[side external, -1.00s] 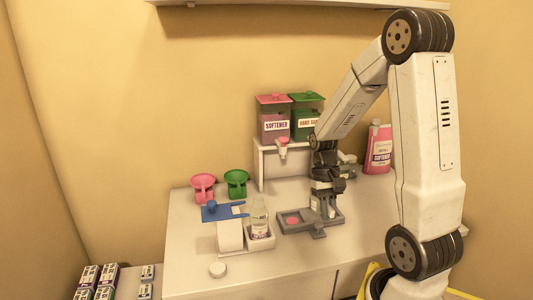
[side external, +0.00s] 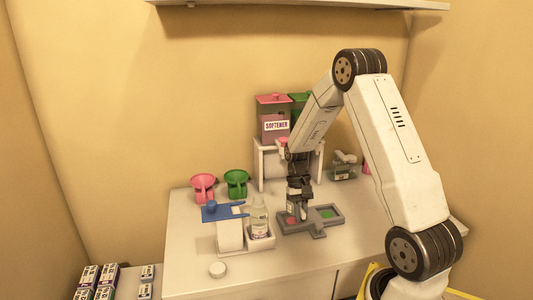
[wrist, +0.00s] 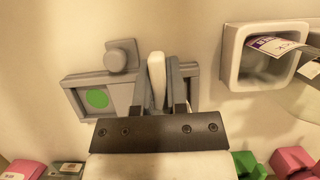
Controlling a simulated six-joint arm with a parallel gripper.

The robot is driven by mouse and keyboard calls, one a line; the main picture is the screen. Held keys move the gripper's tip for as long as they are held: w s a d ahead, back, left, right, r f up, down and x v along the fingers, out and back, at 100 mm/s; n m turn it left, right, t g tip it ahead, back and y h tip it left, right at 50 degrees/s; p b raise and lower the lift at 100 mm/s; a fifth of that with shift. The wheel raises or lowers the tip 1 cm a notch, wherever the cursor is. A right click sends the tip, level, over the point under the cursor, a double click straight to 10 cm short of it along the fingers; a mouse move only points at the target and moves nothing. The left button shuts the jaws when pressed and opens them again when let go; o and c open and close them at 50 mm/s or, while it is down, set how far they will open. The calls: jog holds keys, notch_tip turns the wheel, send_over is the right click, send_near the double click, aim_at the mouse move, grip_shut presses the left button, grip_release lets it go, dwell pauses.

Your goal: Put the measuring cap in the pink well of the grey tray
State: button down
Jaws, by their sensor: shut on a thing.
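The grey tray (side external: 318,228) lies on the worktop, with a pink well (side external: 292,219) at its left and a green well (side external: 327,214) at its right. My gripper (side external: 299,211) is over the pink-well end, low and close to the tray. In the wrist view its fingers are shut on a narrow white piece (wrist: 156,80), seen edge-on, which appears to be the measuring cap. The green well (wrist: 97,98) shows left of the fingers there. The pink well is hidden by the gripper in that view. I cannot tell whether the cap touches the well floor.
A clear bottle (side external: 259,217) stands in a white holder (side external: 262,243) left of the tray. A blue-topped white container (side external: 229,235) is beside it. Pink (side external: 203,187) and green (side external: 236,183) cups stand behind.

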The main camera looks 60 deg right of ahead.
jog(key=shift+w+d+f, duration=0.15)
jog(key=shift+w+f, duration=0.15)
jog(key=shift+f, duration=0.05)
jog(key=shift+f, duration=0.1)
jog(key=shift+w+d+f, duration=0.1)
jog(key=shift+w+f, duration=0.1)
jog(key=shift+f, duration=1.5)
jog(key=shift+f, duration=0.15)
jog(key=c, duration=0.7)
grip_release()
jog(key=shift+o, duration=0.2)
jog(key=v, duration=1.2)
